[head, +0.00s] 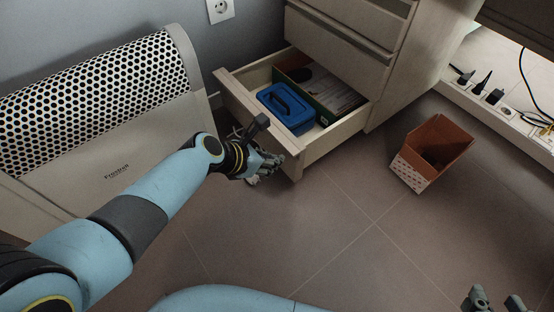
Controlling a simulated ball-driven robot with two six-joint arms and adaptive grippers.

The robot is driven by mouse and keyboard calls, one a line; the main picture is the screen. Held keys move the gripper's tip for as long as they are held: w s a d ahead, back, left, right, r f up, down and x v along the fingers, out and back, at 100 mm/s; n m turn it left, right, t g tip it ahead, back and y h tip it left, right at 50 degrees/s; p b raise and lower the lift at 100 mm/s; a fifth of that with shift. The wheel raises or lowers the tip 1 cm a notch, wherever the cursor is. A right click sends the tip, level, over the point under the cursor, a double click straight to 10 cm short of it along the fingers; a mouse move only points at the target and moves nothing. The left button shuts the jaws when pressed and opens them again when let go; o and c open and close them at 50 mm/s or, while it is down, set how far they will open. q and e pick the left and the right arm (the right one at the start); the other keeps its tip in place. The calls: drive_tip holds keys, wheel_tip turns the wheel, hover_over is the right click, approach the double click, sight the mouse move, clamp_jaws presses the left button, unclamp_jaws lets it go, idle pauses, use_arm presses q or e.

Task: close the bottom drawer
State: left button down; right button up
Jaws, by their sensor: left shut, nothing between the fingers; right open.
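The bottom drawer (335,139) of the pale cabinet is pulled out. It holds a blue case with a handle (287,108) and a green-edged box or folder (325,90). My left gripper (275,163) is shut and empty, close to the near front corner of the drawer's front panel (250,115). I cannot tell whether it touches the panel. My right gripper (493,300) is open at the bottom right edge, far from the drawer; only its fingers show.
A white heater with a perforated panel (95,95) stands left of the drawer, near my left arm. An open brown box (432,152) sits on the tiled floor at right. Plugs and cables (495,97) lie along the right. The middle floor (330,235) is clear.

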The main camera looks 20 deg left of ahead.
use_arm(q)
drive_tip(key=shift+w+d+b, duration=0.3)
drive_tip(key=shift+w+d, duration=0.2)
drive_tip(key=shift+w, duration=0.1)
use_arm(e)
drive_tip(key=w+r+t, duration=0.2)
drive_tip(key=w+r, duration=0.3)
drive_tip(key=shift+a+r+t, duration=0.15)
drive_tip(key=shift+a+t, duration=0.1)
drive_tip(key=shift+t, duration=0.15)
drive_tip(key=shift+w, duration=0.1)
